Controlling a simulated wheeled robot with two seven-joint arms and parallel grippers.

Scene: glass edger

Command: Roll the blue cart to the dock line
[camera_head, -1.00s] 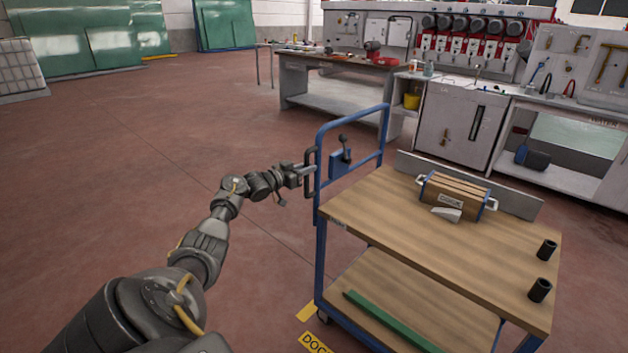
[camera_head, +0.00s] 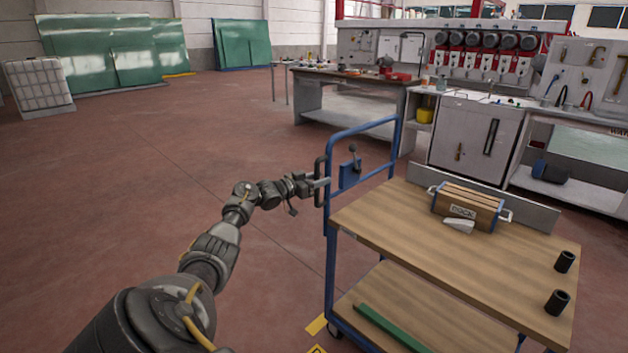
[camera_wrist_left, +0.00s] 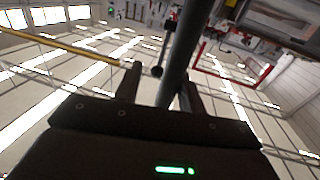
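The blue cart (camera_head: 328,262) has a wooden top, a lower shelf and a blue push frame on its left end. A black upright handle (camera_head: 319,178) is fixed to that frame. My left gripper (camera_head: 322,183) is at this handle. In the left wrist view its two fingers (camera_wrist_left: 160,90) stand apart with a dark bar (camera_wrist_left: 180,55) between them; a gap shows beside the left finger. A blue plate (camera_head: 349,174) with a black-knobbed lever (camera_head: 353,152) sits beside the handle. Yellow floor marking (camera_head: 317,325) shows by the cart's near left wheel. My right gripper is out of view.
The cart carries a wooden box (camera_head: 466,205), a pale wedge (camera_head: 459,226) and two black cylinders (camera_head: 557,302); a green strip (camera_head: 391,327) lies on its lower shelf. A workbench (camera_head: 350,90) and grey cabinets (camera_head: 470,135) stand behind. The floor (camera_head: 150,180) to the left is clear.

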